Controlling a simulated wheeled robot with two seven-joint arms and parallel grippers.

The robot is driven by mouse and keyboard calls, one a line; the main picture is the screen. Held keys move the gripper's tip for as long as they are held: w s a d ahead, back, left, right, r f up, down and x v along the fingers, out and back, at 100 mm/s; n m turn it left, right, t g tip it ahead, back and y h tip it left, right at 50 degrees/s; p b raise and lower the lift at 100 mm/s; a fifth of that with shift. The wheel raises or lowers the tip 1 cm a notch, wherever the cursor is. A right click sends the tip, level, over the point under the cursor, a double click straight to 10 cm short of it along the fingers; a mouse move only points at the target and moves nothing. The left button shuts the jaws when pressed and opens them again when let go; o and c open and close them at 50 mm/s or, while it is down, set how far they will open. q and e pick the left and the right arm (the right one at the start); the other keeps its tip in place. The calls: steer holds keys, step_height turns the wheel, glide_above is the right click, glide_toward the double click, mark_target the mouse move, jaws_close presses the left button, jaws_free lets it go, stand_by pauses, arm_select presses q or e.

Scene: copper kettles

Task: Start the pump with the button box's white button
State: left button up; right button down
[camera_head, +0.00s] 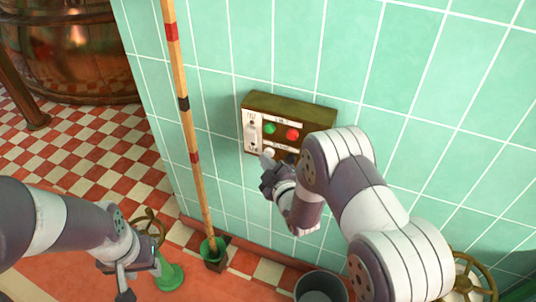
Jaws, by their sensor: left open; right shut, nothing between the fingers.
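The button box (283,105) is fixed to the green tiled wall, with a green button (269,128) and a red button (292,135) on its front. A white switch plate (251,130) is at its left end. The white button (269,153) shows low on the front, just above my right gripper. My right gripper (266,166) is shut and empty, its tips at or very close to the white button; I cannot tell whether they touch. My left gripper (140,274) is open and empty, low at the left, away from the box.
A wooden pole (186,120) with coloured bands stands in a green holder (213,249) left of the box. A grey bucket (320,287) and brass handwheels (470,278) are below. A copper kettle (70,45) stands at the back left on the checkered floor.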

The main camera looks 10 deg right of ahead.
steer(key=shift+w, duration=0.15)
stand_by(0.4)
steer(key=shift+s+a, duration=0.45)
steer(key=shift+s, duration=0.3)
steer(key=s+a, duration=0.2)
steer(key=s, duration=0.2)
steer(key=shift+s+a+p, duration=0.1)
steer(key=shift+a+p, duration=0.3)
stand_by(0.4)
